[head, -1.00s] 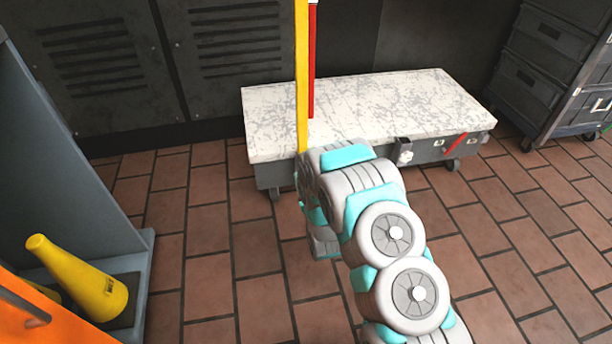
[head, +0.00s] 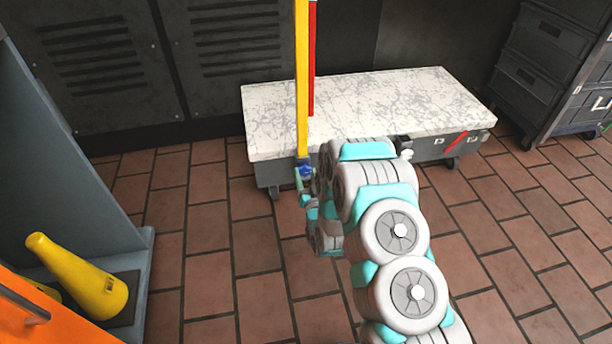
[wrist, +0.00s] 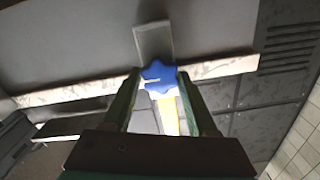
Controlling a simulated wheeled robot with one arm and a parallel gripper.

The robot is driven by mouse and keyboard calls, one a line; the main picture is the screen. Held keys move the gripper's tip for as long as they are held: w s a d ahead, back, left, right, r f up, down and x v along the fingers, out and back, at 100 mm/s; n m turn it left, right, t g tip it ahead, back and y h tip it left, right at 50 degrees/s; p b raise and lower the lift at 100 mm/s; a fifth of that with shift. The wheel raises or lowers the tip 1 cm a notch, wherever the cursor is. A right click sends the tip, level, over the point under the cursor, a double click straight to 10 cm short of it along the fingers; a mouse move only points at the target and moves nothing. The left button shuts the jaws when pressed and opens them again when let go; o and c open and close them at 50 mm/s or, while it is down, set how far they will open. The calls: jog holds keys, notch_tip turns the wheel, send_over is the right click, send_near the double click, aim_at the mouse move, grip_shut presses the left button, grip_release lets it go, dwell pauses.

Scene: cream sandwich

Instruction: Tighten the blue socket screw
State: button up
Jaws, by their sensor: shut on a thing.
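The blue socket screw has a star-shaped blue head (wrist: 159,74), which sits between the fingertips of my gripper (wrist: 158,80) in the wrist view. My gripper is shut on this head. In the head view the blue head (head: 306,171) shows small at the front left edge of the low cart, at the foot of the yellow post (head: 302,90). My gripper (head: 304,188) is there too, partly hidden by my arm. A grey metal bar (wrist: 154,42) lies beyond the head in the wrist view. The screw's shaft is hidden.
The low cart (head: 380,105) has a worn white top and casters. A red post (head: 312,60) stands beside the yellow one. Dark lockers (head: 90,60) stand behind, and a drawer cart (head: 545,75) at right. Tiled floor is clear.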

dwell(0.3)
jog(key=o, duration=1.4)
